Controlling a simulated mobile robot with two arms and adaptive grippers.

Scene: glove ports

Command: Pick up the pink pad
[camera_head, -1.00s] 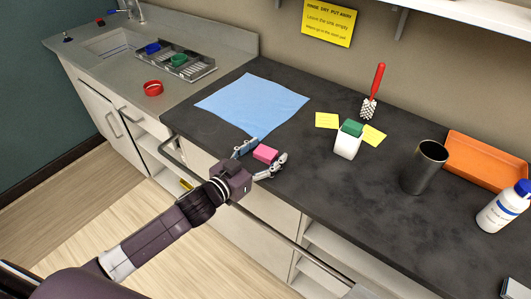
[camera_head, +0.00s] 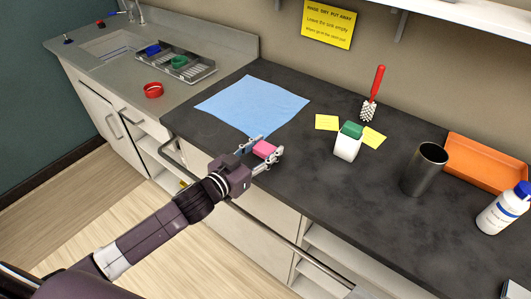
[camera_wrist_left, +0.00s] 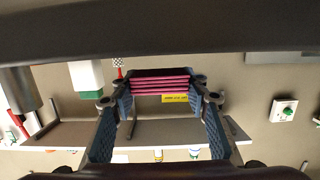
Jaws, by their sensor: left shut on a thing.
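The pink pad (camera_head: 265,149) is a small pink block at the front edge of the dark counter (camera_head: 330,205). In the left wrist view it shows as a layered pink stack (camera_wrist_left: 160,86) between the fingertips. My left gripper (camera_head: 263,150) has its fingers closed against two opposite sides of the pad; it also shows in the left wrist view (camera_wrist_left: 160,92). I cannot tell whether the pad is clear of the counter. My right gripper is not in view.
A blue cloth (camera_head: 252,104) lies behind the pad. To the right are a white holder with a green top (camera_head: 347,143), yellow notes (camera_head: 327,122), a red-handled brush (camera_head: 371,95), a dark cup (camera_head: 424,168), an orange tray (camera_head: 485,163) and a white bottle (camera_head: 503,208). A rail (camera_head: 275,236) runs along the front.

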